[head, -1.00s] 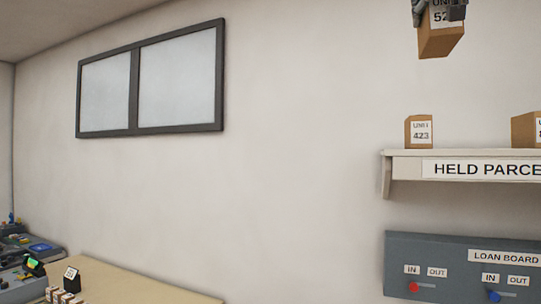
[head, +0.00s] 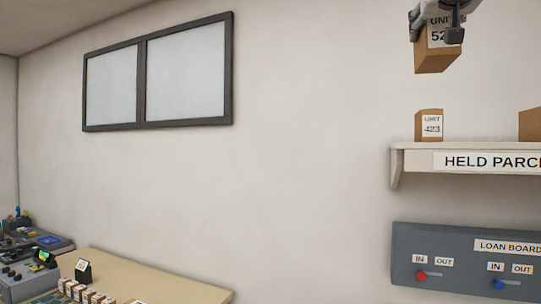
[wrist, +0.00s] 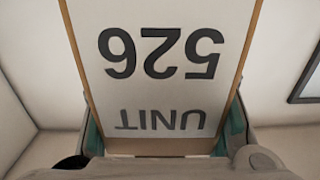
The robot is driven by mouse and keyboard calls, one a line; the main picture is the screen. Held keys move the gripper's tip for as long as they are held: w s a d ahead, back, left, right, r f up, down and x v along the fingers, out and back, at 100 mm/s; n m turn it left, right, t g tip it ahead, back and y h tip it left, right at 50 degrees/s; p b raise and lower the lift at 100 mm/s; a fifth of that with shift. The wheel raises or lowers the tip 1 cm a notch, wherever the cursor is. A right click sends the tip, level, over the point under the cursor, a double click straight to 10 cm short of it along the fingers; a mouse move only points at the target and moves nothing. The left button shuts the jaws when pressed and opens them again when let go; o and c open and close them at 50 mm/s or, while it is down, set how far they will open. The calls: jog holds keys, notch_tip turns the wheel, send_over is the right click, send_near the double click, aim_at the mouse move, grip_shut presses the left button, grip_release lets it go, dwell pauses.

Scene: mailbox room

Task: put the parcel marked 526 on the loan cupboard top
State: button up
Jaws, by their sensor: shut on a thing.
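The parcel marked 526 (head: 436,60) is a brown box with a white label, at the top right of the head view, in the air above the shelf. In the wrist view the parcel (wrist: 160,75) fills the middle, its label "UNIT 526" upside down. My gripper (head: 437,25) is shut on the parcel, with a finger on each side; in the wrist view my gripper (wrist: 165,135) shows at the parcel's lower edges. I cannot identify the loan cupboard top in these frames.
A shelf labelled "HELD PARCE..." (head: 420,160) holds the parcel marked 423 (head: 430,126) and another brown parcel (head: 530,124), cut off at right. Below is the grey loan board (head: 440,240) with switches. A tan surface (head: 150,277) with small items stands lower left.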

jog(key=w+a+f+n+y, duration=0.1)
jog(key=a+f, duration=0.3)
jog(key=f, duration=2.1)
jog(key=w+a+f+n+y, duration=0.1)
jog(key=w+a+f+y, duration=0.2)
jog(key=f, duration=2.3)
jog(key=w+a+f+n+t+y, duration=0.1)
jog(key=a+f, duration=0.6)
jog(key=f, duration=1.9)
jog(key=shift+w+f+n+y, duration=0.2)
jog(key=shift+w+n+y, duration=0.45)
jog(key=shift+w, duration=0.5)
jog(key=shift+s+d, duration=0.1)
jog(key=shift+r, duration=0.1)
jog(key=w+f+b, duration=0.9)
jog(key=f+b, duration=0.1)
jog(key=shift+w, duration=0.35)
jog(key=shift+r, duration=0.1)
